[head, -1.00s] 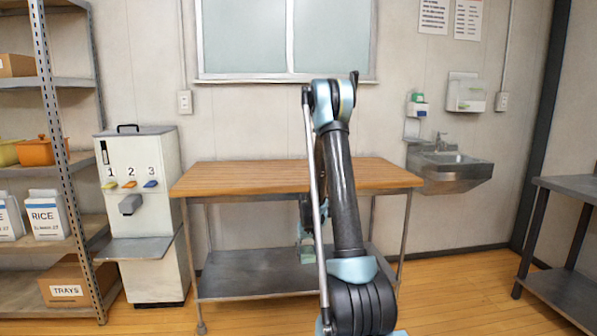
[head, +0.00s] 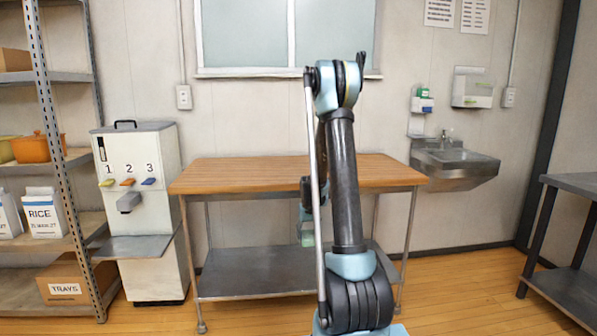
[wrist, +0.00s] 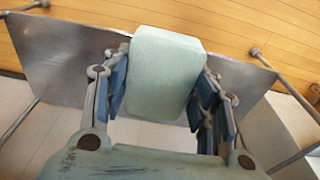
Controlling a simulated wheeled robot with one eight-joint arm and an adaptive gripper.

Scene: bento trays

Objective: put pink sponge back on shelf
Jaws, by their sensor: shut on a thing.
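A pale green, rounded block (wrist: 163,70), possibly a sponge, is held between the blue-padded fingers of my gripper (wrist: 160,85) in the wrist view. My gripper is shut on it, one finger at each side. No pink sponge is visible in either view. In the head view, my arm hides most of the gripper, which hangs in front of the table. A tall metal shelf rack (head: 62,160) stands at the left edge. The wooden-topped table (head: 235,174) has a grey lower shelf (head: 240,272); a grey metal sheet (wrist: 65,60) lies beyond the block in the wrist view.
The rack holds an orange pot (head: 35,148), a rice carton (head: 42,212) and a trays box (head: 66,284). A numbered dispenser (head: 140,200) stands between rack and table. A sink (head: 455,165) and a steel table (head: 575,183) are at right. The visible wooden tabletop is clear.

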